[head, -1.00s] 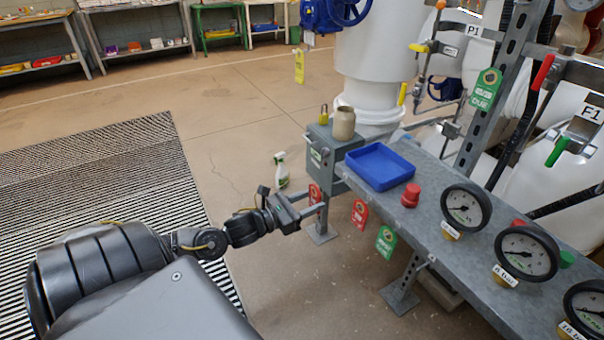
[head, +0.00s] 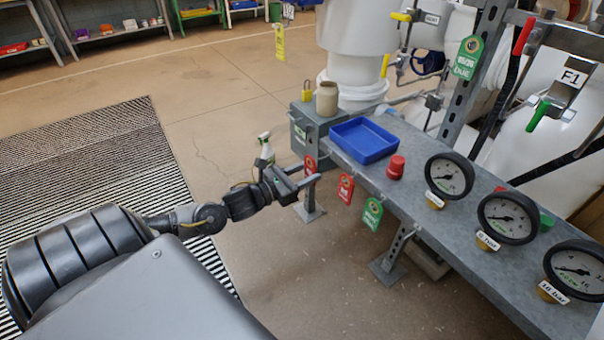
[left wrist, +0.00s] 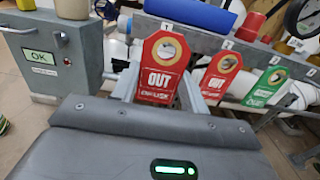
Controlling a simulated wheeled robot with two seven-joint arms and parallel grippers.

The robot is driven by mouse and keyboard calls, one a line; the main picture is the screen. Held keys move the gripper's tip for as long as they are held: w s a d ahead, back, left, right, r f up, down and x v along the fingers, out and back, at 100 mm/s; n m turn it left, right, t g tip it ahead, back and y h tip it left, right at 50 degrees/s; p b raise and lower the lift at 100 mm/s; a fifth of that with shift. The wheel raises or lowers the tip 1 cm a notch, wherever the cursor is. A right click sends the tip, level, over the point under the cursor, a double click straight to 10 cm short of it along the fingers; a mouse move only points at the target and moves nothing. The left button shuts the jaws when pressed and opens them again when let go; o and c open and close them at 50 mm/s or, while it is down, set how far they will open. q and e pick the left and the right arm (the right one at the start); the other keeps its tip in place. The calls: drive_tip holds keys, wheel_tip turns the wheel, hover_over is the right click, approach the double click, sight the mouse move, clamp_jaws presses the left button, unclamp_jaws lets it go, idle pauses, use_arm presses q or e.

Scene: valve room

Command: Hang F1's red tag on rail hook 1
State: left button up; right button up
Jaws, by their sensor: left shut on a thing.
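My left gripper (head: 312,180) is at the near edge of the bench, at its left end. It is shut on a red "OUT" tag (left wrist: 163,68), which stands upright between the two fingers in the left wrist view. The tag also shows just behind the fingers in the head view (head: 310,163). The tag is in front of the rail (left wrist: 205,48) at the label "1". I cannot tell whether its hole is around hook 1; the hook itself is hidden. The F1 plate (head: 573,77) is at the upper right, above a green handle (head: 538,115). My right gripper is not in view.
Another red tag (head: 345,188) and a green tag (head: 372,212) hang from the rail to the right. A grey box (left wrist: 50,55) marked OK stands left of the tag. The bench holds a blue tray (head: 363,140), a red knob (head: 396,168) and gauges (head: 449,177).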

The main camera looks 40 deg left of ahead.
use_arm(q)
drive_tip(key=shift+w+d, duration=0.15)
drive_tip(key=shift+w, duration=0.35)
idle(0.4)
idle(0.9)
drive_tip(key=shift+w+d, duration=0.1)
drive_tip(key=shift+w, duration=0.2)
drive_tip(key=shift+w+d, duration=0.2)
drive_tip(key=shift+w, duration=0.5)
drive_tip(key=shift+w+d+b, duration=0.15)
drive_tip(key=shift+w+b, duration=0.2)
drive_tip(key=shift+w, duration=0.15)
drive_tip(key=shift+f+b, duration=0.3)
drive_tip(key=shift+f, duration=0.15)
idle(0.6)
drive_tip(key=o, duration=0.9)
drive_tip(key=shift+s, duration=0.1)
